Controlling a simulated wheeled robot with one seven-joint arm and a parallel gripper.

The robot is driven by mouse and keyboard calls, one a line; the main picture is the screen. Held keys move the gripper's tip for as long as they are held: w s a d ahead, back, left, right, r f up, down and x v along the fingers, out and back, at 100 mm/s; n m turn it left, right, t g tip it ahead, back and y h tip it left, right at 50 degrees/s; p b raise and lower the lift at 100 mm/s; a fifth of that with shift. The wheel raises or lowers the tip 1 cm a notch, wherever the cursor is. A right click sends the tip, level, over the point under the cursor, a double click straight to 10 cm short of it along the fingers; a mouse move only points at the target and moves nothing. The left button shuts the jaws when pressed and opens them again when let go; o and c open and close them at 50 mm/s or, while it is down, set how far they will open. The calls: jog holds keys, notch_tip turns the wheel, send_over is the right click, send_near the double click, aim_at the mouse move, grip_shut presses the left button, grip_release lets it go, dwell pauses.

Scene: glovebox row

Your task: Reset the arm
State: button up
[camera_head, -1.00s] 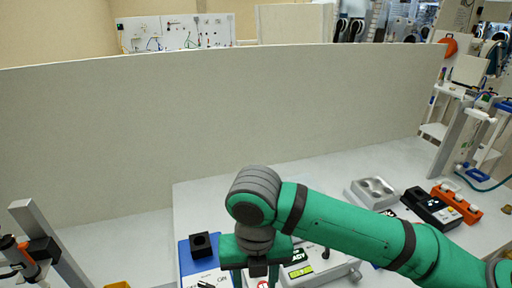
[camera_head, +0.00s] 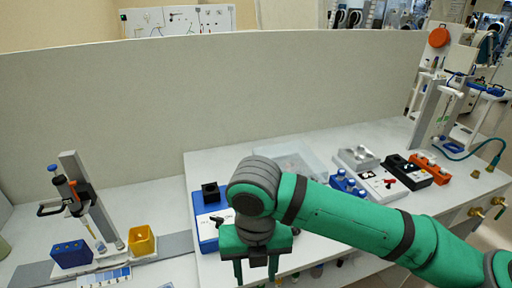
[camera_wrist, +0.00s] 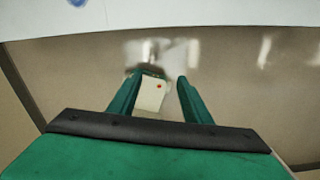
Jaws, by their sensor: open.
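My green arm reaches in from the right in the head view. My gripper (camera_head: 257,270) points down near the front edge of the white bench, just right of a blue tray. In the wrist view my gripper (camera_wrist: 160,100) shows its two green fingers spread apart with nothing held between them.
The white bench (camera_head: 340,140) carries the blue tray (camera_head: 207,235) with a black block, a clear tray (camera_head: 290,157), a blue rack (camera_head: 347,183) and an orange block (camera_head: 430,168). A pipette stand (camera_head: 85,200) and yellow cup (camera_head: 142,242) stand left. A grey partition (camera_head: 200,100) closes the back.

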jog(key=w+a+r+m+t+y, duration=0.15)
jog(key=a+y, duration=0.35)
jog(key=a, duration=0.5)
jog(key=w+a+r+m+t+y, duration=0.1)
jog(key=w+a+r+m+y, duration=0.2)
jog(key=a, duration=0.6)
jog(key=w+a+r+m+t+y, duration=0.5)
jog(key=m+t+y, duration=0.25)
jog(key=m, duration=0.25)
jog(key=s+d+f+m+t+h, duration=0.35)
jog(key=d+f+m+h, duration=0.3)
jog(key=f+m, duration=0.45)
jog(key=s+d+f+m+t+h, duration=0.3)
jog(key=d+f+m+t+h, duration=0.3)
jog(key=f+m, duration=0.5)
jog(key=s+d+f+g+h, duration=0.1)
jog(key=s+d+f, duration=0.2)
jog(key=s, duration=0.5)
jog(key=s+d+f+g+h, duration=0.1)
jog(key=s+d+f, duration=0.2)
jog(key=s, duration=0.6)
jog(key=s+d+f+g+h, duration=0.1)
jog(key=s+d+f+g, duration=0.1)
jog(key=s+d, duration=0.3)
jog(key=s+f+m, duration=0.1)
jog(key=s, duration=0.2)
jog(key=shift+s+d, duration=0.15)
jog(key=shift+d, duration=0.1)
